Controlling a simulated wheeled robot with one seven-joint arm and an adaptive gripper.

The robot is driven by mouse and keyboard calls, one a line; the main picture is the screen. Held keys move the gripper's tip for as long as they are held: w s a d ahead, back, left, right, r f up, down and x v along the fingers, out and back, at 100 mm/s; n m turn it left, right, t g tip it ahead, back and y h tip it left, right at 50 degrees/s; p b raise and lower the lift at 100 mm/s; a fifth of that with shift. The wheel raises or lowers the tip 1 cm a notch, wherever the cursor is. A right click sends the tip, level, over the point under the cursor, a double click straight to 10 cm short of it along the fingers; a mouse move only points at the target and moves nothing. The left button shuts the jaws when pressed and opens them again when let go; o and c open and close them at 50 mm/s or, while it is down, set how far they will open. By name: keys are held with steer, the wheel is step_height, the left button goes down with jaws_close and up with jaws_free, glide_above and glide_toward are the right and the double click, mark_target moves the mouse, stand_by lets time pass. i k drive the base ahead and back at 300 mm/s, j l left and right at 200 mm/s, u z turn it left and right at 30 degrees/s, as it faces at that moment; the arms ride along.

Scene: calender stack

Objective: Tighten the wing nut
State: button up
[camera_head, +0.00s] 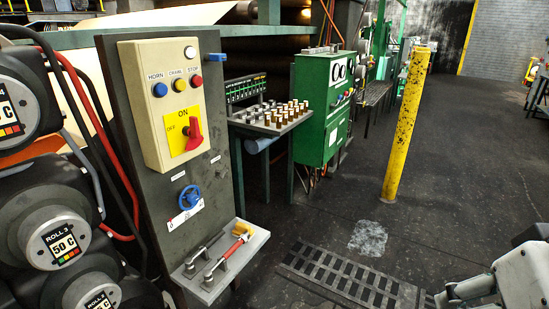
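I cannot clearly make out a wing nut. A small grey shelf (252,247) juts from the foot of a dark upright panel. It carries a metal lever or clamp (196,262) on the left and a red-handled one (232,250) on the right. A small yellow piece (243,229) sits at the upper end of the red one; its shape is too small to tell. My gripper (446,296) is at the lower right, over the floor, well apart from the shelf. Part of my arm is cut off by the frame. Nothing shows in the gripper; its finger gap is unclear.
The panel bears a cream control box (150,98) with a red switch (192,133), and a blue handwheel (189,196). Rollers (55,238) crowd the left. A floor grate (345,281) lies between shelf and gripper. A yellow post (405,130) stands behind; floor around it is clear.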

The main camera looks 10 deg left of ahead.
mark_target(221, 174)
steer(key=i+l+u, duration=0.4)
steer(key=i+l, duration=1.05)
steer(key=u, duration=1.25)
steer(key=l, duration=0.1)
